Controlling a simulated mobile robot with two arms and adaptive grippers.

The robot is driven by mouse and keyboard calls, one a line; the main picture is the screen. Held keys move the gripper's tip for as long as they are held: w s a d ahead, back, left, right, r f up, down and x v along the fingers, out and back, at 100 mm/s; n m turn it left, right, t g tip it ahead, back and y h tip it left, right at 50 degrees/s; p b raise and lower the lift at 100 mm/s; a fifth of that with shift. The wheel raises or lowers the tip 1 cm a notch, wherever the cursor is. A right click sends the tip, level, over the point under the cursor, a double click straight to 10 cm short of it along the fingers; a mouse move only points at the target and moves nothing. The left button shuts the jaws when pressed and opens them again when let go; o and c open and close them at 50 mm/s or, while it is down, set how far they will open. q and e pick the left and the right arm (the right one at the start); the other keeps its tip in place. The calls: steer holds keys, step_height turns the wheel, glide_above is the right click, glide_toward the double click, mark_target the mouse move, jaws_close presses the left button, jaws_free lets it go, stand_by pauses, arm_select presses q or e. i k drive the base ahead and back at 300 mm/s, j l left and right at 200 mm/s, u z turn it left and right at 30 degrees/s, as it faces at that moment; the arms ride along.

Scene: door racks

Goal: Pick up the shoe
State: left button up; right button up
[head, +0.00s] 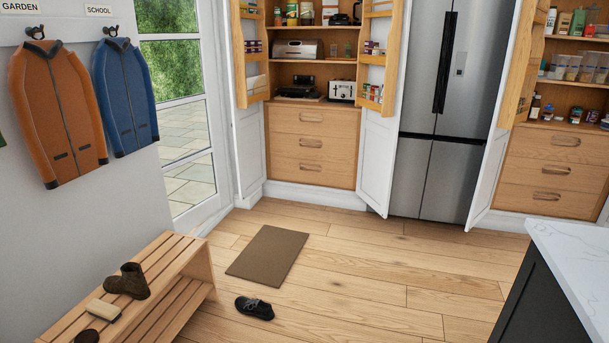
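A dark low shoe with laces (254,308) lies on the wooden floor, just below the brown doormat and to the right of the bench. A brown boot (129,281) stands upright on top of the slatted wooden bench (178,254) at the lower left. Neither of my grippers shows in the head view.
A brush (103,311) and a small dark round thing (87,336) are on the bench. A brown mat (268,254) lies flat on the floor. A dark counter with a white top (575,262) stands at the right edge. Open floor (375,280) lies between shoe and counter.

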mark_target(258, 307)
steer(key=i+l, duration=0.15)
steer(key=i, duration=0.4)
steer(key=i+l, duration=0.2)
steer(key=i, duration=0.4)
steer(key=i+l+u, duration=0.1)
steer(key=i, duration=0.45)
